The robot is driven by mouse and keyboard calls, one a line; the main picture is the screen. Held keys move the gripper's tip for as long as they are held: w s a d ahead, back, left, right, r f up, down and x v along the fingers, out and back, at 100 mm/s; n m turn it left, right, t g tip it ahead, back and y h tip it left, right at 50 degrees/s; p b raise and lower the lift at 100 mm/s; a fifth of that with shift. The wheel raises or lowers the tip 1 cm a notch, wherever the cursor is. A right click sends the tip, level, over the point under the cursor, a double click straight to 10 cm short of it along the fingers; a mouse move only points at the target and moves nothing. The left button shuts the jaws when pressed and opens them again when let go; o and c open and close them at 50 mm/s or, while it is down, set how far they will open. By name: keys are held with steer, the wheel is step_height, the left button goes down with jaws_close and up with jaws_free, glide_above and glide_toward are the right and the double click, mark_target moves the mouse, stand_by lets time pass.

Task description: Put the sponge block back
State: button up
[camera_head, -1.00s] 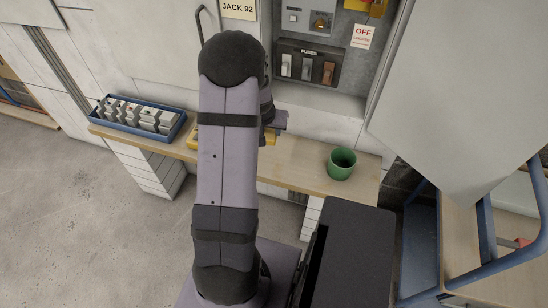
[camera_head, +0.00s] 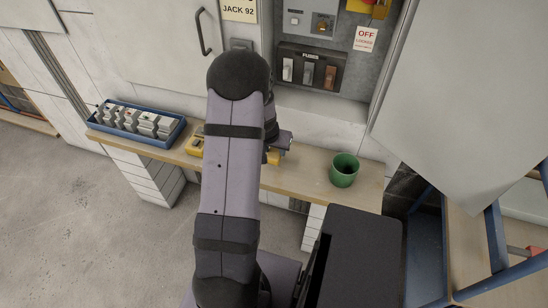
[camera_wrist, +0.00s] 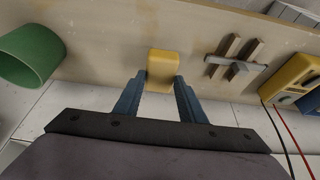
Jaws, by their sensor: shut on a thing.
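The sponge block (camera_wrist: 162,68) is a small yellow block between my fingertips in the wrist view. My gripper (camera_wrist: 161,82) is shut on it, one blue finger on each side. In the head view a yellow bit of the block (camera_head: 273,158) shows beside my arm, over the wooden shelf (camera_head: 303,180). My arm hides much of the gripper there. I cannot tell whether the block touches the shelf.
A green cup (camera_head: 344,170) stands on the shelf to the right. A yellow meter (camera_wrist: 292,78) with red and black leads and a wood-and-grey item (camera_wrist: 236,62) lie nearby. A blue tray of grey blocks (camera_head: 137,124) is at the left end. A fuse panel (camera_head: 307,70) is behind.

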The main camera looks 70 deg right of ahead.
mark_target(274, 155)
steer(key=shift+f+b, duration=1.25)
steer(key=shift+f, duration=0.55)
steer(key=shift+f, duration=0.2)
steer(key=o, duration=0.9)
steer(key=shift+r, duration=0.1)
steer(key=shift+r, duration=0.15)
steer(key=p+v, duration=0.3)
steer(key=v, duration=0.9)
